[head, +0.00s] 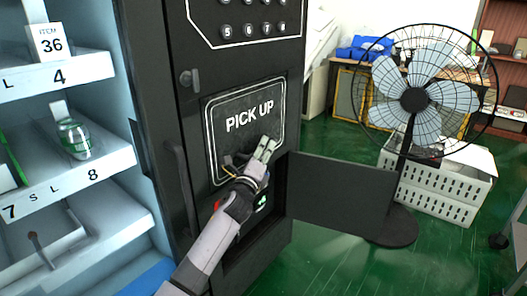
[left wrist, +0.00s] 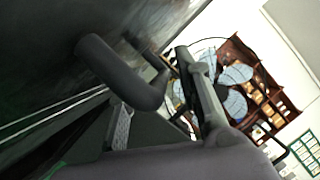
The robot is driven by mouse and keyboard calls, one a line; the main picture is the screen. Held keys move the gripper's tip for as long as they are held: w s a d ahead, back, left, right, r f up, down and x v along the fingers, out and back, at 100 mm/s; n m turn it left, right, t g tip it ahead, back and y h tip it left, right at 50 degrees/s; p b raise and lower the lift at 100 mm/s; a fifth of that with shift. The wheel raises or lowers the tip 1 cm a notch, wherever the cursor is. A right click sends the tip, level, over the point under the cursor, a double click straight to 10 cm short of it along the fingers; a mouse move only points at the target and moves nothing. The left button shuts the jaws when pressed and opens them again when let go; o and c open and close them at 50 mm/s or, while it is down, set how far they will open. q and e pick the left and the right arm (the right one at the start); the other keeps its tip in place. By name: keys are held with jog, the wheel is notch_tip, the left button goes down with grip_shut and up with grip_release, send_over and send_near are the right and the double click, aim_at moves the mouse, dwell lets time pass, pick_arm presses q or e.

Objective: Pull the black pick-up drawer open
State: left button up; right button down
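The black pick-up drawer (head: 246,108) is the dark panel with a white outline and "PICK UP" lettering on the vending machine's front. It looks flush with the front. My left gripper (head: 266,148) is at the panel's lower right and hides part of it. In the left wrist view a dark, rounded bar handle (left wrist: 118,72) stands out from the dark panel. My left gripper's fingers (left wrist: 160,100) are apart there, near the handle's bent end; I cannot tell if they touch it. My right gripper is in neither view.
A dark flap (head: 340,196) stands open to the right below the drawer. Lit shelves (head: 70,180) are at the left. A black fan (head: 415,100) and a white crate (head: 452,180) stand at the right. Green floor (head: 335,262) is clear in front.

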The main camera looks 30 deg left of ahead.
pick_arm(q)
jog(key=shift+w, duration=0.25)
jog(key=shift+c, duration=0.4)
grip_shut()
dwell(0.4)
